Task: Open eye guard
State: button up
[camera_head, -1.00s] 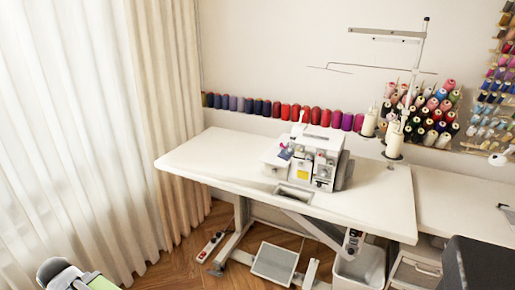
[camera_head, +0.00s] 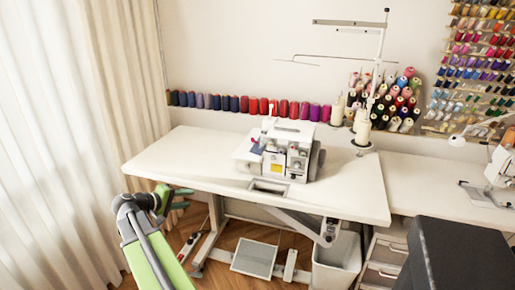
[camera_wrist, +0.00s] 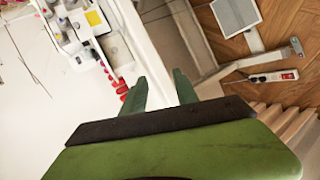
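The white overlock sewing machine (camera_head: 285,152) stands on the white table, with a yellow label on its front. Its eye guard is too small to make out in the head view. Part of the machine (camera_wrist: 85,22) also shows at the upper left of the wrist view, cut off by the frame edge. My gripper (camera_head: 188,198) is at the table's left front corner, left of the machine and well apart from it. In the wrist view my gripper (camera_wrist: 160,92) has its two green fingers spread, with nothing held between them.
The white table (camera_head: 345,195) has bare room around the machine. A thread stand (camera_head: 362,130) with cones rises behind right. A dark chair (camera_head: 465,258) stands at the lower right. A pedal (camera_head: 254,258) and a bin (camera_head: 337,262) are below. Curtains (camera_head: 120,100) hang at left.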

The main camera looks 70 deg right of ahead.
aim_at(261, 146)
jog(key=s+d+r+g+h, duration=0.4)
jog(key=s+d+r, duration=0.7)
jog(key=d, duration=0.3)
jog(key=shift+m, duration=0.3)
jog(key=x, duration=1.6)
jog(key=shift+s+d, duration=0.15)
jog(key=shift+d, duration=0.05)
jog(key=shift+c, duration=0.4)
grip_shut()
